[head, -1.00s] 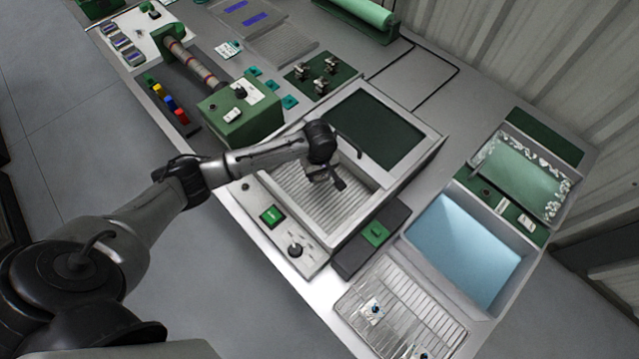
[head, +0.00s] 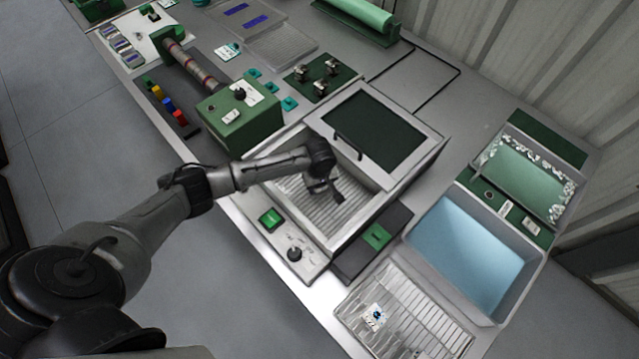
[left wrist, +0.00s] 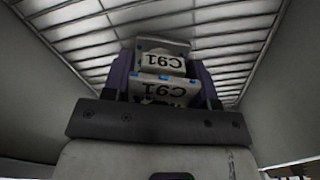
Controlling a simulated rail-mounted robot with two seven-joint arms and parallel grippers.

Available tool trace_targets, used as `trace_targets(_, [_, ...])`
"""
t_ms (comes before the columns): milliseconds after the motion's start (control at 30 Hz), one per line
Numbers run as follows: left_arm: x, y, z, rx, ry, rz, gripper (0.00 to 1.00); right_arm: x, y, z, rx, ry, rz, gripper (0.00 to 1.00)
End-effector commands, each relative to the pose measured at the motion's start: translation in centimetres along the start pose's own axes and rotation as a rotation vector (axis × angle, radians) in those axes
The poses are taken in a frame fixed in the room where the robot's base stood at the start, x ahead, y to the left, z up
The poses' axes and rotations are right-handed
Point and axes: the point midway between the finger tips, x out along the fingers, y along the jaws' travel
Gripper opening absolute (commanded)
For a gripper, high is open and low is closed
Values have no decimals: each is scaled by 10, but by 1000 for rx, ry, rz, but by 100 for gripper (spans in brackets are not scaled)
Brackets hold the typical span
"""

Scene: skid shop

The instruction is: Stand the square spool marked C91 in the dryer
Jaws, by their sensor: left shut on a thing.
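The square spool marked C91 (left wrist: 163,60) is pale, with black lettering that reads upside down in the left wrist view. My left gripper (head: 325,191) is shut on it, with a dark finger on each side. In the head view the gripper hides the spool. The gripper is in the opening of the dryer (head: 361,227), over its ribbed floor. The same ribbed floor (left wrist: 85,45) shows behind the spool in the left wrist view. I cannot tell whether the spool touches the floor. The dryer's lid, with its dark window (head: 376,122), is open. My right gripper is not in view.
A panel with a green switch (head: 270,218) and a black knob (head: 294,254) borders the dryer's front. A wire rack (head: 418,320) holds another small spool (head: 376,315). A blue-lined basin (head: 465,250) stands at the right. A green box (head: 240,115) stands left of the dryer.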

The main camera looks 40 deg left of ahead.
Motion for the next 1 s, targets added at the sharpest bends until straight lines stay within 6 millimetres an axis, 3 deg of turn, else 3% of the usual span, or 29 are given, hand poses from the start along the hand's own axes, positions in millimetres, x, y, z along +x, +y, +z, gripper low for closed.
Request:
trace_targets(100, [3,0,0,-1,0,0,23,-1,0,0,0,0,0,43])
trace_targets(133, [3,0,0,-1,0,0,55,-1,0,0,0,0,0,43])
trace_targets(367, [3,0,0,-1,0,0,77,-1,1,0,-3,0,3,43])
trace_targets(700, [-1,0,0,1,1,1,78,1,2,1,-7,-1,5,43])
trace_targets(1000, [-52,0,0,0,0,2,78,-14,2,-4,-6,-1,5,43])
